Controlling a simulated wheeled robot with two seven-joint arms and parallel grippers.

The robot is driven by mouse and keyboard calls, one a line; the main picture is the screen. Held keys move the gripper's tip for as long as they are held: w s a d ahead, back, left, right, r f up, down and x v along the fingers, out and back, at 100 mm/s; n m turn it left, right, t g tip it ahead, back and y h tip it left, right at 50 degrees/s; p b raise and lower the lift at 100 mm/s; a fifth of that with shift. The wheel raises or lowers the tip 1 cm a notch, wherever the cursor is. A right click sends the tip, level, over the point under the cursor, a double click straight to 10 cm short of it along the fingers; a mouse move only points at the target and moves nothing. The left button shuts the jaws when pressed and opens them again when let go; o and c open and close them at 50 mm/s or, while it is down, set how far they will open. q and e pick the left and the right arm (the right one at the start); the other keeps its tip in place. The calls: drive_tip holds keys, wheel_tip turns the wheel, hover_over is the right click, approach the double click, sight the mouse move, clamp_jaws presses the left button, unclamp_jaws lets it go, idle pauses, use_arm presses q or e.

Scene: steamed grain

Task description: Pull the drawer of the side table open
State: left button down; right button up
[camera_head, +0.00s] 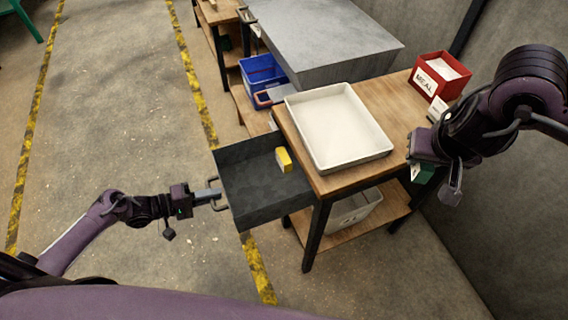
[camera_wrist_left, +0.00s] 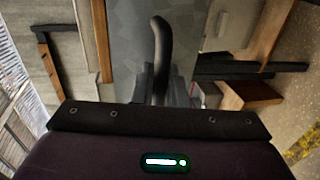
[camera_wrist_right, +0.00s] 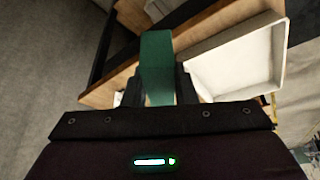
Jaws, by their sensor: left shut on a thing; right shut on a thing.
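The side table (camera_head: 404,88) has a wooden top, dark legs and a lower shelf. Its dark grey drawer (camera_head: 250,205) stands pulled out to the left, with a yellow block (camera_head: 284,160) inside. My left gripper (camera_head: 212,194) is shut on the drawer handle (camera_head: 214,181) at the drawer's front; the dark curved handle also shows in the left wrist view (camera_wrist_left: 161,50). My right gripper (camera_head: 424,166) is at the table's right side, shut on a green thing (camera_wrist_right: 157,60); what that is, I cannot tell for sure.
A white tray (camera_head: 380,150) sits on the table top. A red box labelled MEAL (camera_head: 427,84) stands at the back. A pale bin (camera_head: 366,208) is on the lower shelf. A grey-topped bench and a blue crate (camera_head: 258,70) are behind.

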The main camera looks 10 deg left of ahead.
drive_tip(key=shift+w+d, duration=0.1)
drive_tip(key=shift+d, duration=0.05)
drive_tip(key=shift+r, duration=0.1)
use_arm(q)
drive_tip(key=v, duration=0.3)
drive_tip(key=f+v, duration=0.1)
drive_tip(key=v, duration=0.1)
drive_tip(key=shift+s, duration=0.1)
drive_tip(key=c, duration=1.8)
unclamp_jaws()
